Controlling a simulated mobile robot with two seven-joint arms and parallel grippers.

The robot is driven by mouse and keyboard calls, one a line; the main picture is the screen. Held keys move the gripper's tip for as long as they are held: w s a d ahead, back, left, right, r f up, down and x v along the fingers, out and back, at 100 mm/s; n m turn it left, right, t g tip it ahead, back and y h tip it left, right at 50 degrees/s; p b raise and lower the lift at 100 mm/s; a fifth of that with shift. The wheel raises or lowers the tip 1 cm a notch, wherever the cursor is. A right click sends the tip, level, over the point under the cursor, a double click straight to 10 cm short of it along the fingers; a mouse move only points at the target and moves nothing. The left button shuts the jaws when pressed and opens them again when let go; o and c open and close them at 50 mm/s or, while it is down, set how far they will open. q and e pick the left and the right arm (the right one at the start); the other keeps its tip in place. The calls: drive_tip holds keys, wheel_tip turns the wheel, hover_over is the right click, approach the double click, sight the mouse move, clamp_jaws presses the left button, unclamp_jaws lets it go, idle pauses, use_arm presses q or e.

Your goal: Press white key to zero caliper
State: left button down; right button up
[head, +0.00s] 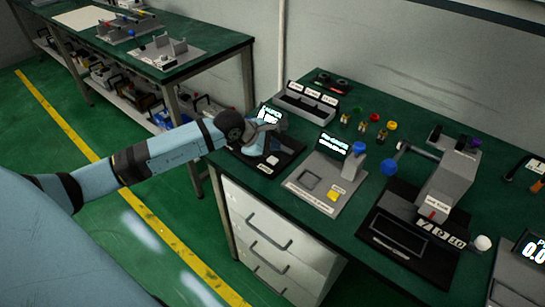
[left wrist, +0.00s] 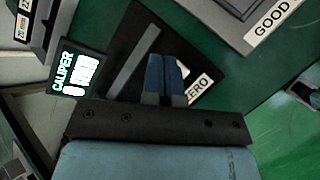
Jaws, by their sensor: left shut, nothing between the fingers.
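The caliper station is a black base (head: 288,163) at the near-left edge of the green bench, with a lit display marked CALIPER (left wrist: 78,75) that also shows in the head view (head: 268,116). A small white key (head: 272,160) sits on the base. My left gripper (head: 272,126) is over the station, partly covering it. In the left wrist view its blue fingers (left wrist: 165,72) are together and empty, beside the ZERO label (left wrist: 198,88). The white key is not clear there, probably behind the fingers; contact cannot be told. My right gripper is not in view.
To the right are a grey station with a yellow key (head: 333,195) and a blue-knobbed grey machine (head: 447,185) on a black base. A labelled grey tray (head: 305,101) stands behind. White drawers (head: 270,240) are below the bench. Another bench (head: 190,60) is at the back left.

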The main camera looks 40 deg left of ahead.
use_arm(q)
drive_tip(key=shift+r+p, duration=0.45)
drive_tip(key=shift+r, duration=1)
